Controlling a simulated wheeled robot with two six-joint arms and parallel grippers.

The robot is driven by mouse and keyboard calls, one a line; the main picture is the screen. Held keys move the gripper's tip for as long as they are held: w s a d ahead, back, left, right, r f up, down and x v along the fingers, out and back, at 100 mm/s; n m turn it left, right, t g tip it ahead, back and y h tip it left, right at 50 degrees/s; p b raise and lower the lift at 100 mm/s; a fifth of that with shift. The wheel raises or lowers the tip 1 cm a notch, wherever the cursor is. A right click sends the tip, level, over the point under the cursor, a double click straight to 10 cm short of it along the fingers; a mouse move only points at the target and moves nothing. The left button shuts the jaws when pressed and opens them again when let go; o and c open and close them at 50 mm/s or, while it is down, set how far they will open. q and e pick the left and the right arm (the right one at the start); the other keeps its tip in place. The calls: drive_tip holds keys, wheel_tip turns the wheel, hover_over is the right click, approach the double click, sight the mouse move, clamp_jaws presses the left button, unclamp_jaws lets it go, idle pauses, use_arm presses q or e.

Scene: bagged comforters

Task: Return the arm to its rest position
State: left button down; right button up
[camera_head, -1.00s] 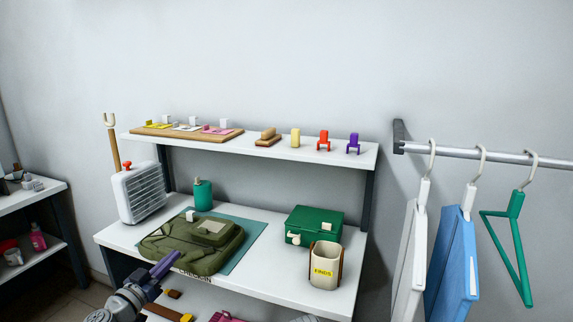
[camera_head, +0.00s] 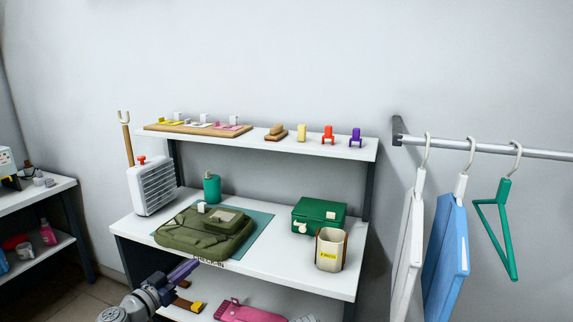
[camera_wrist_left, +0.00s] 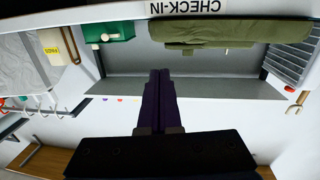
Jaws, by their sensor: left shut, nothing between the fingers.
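My left gripper (camera_head: 184,271) comes in from the lower left in the head view, with its purple fingers shut and empty. It is in front of the shelf unit's white middle board (camera_head: 285,270), below and in front of the olive green bag (camera_head: 185,238). The left wrist view shows the closed purple fingers (camera_wrist_left: 160,78) side by side, with nothing between them. The bag also shows in that view (camera_wrist_left: 230,32), beside a CHECK-IN label (camera_wrist_left: 200,7). My right gripper is not in view.
A green case (camera_head: 318,214) and a cream bin (camera_head: 329,252) stand on the board, right of the bag. A white heater (camera_head: 153,187) stands at its left end. Pink and yellow items lie below. A rail (camera_head: 490,148) with hangers and bagged items is at the right.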

use_arm(q)
drive_tip(key=s+d+f+m+g, duration=0.1)
drive_tip(key=s+d+f+g, duration=0.35)
drive_tip(key=d+f, duration=0.4)
drive_tip(key=s+d+f+m+g, duration=0.1)
drive_tip(key=s+d+f+g, duration=0.4)
drive_tip(key=d, duration=0.6)
drive_tip(key=s+f+n+g+y, duration=0.3)
drive_tip(key=s+f+g+y, duration=0.45)
drive_tip(key=s+y, duration=0.3)
wheel_tip(320, 180, up, 13)
drive_tip(key=t+h+p, duration=0.1)
drive_tip(key=p, duration=1.2)
drive_tip(key=shift+s+f, duration=0.1)
drive_tip(key=shift+f, duration=0.05)
